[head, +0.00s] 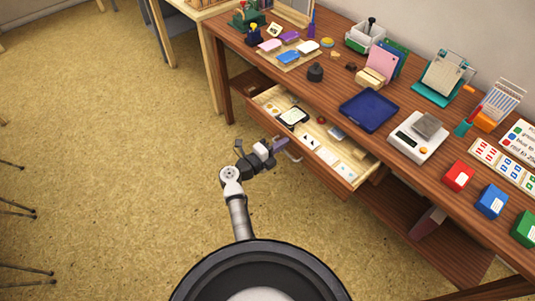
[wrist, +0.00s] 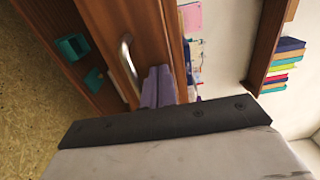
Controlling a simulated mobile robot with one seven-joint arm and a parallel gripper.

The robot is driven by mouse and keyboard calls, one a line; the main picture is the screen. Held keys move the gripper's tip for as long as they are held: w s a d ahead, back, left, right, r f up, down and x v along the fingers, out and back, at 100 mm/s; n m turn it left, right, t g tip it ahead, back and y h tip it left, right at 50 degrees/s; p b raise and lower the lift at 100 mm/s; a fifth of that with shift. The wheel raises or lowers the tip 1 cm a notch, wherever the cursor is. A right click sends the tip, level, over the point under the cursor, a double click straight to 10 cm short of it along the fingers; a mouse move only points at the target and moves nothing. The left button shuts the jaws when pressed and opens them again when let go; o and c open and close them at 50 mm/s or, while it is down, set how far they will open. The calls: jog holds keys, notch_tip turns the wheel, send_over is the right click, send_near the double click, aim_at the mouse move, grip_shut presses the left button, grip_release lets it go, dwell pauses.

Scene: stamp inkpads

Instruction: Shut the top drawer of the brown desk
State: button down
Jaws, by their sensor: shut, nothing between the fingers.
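The brown desk (head: 345,75) runs diagonally across the right of the head view. Its top drawer (head: 347,184) stands pulled out, with its light inside showing. The drawer's metal handle (head: 295,154) is on the front facing my arm; it also shows in the wrist view (wrist: 129,64). My gripper (head: 281,143) is shut and empty, with its purple fingers close to the drawer front beside the handle. The fingers also show in the wrist view (wrist: 158,86). I cannot tell whether they touch the front.
Inside the drawer lie a dark-framed pad (head: 292,116), white cards (head: 327,156) and other small items. The desk top holds a blue tray (head: 368,110), a scale (head: 417,135) and red (head: 458,176), blue and green boxes. The floor (head: 120,150) left of my arm is clear.

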jog(key=b, duration=0.4)
send_near(319, 126)
jog(key=w+d+r, duration=0.1)
jog(key=w+d, duration=0.1)
jog(key=w+d+r, duration=0.1)
jog(key=d+r, duration=0.1)
jog(key=d, duration=0.1)
jog(key=w+d+r, duration=0.1)
jog(key=w+d, duration=0.1)
jog(key=shift+w+d+r, duration=0.3)
jog(key=shift+d, duration=0.1)
jog(key=shift+w+d, duration=0.15)
jog(key=shift+d, duration=0.05)
jog(key=shift+w+d+r, duration=0.1)
jog(key=shift+r, duration=0.2)
jog(key=shift+d+r, duration=0.1)
jog(key=shift+r, duration=0.05)
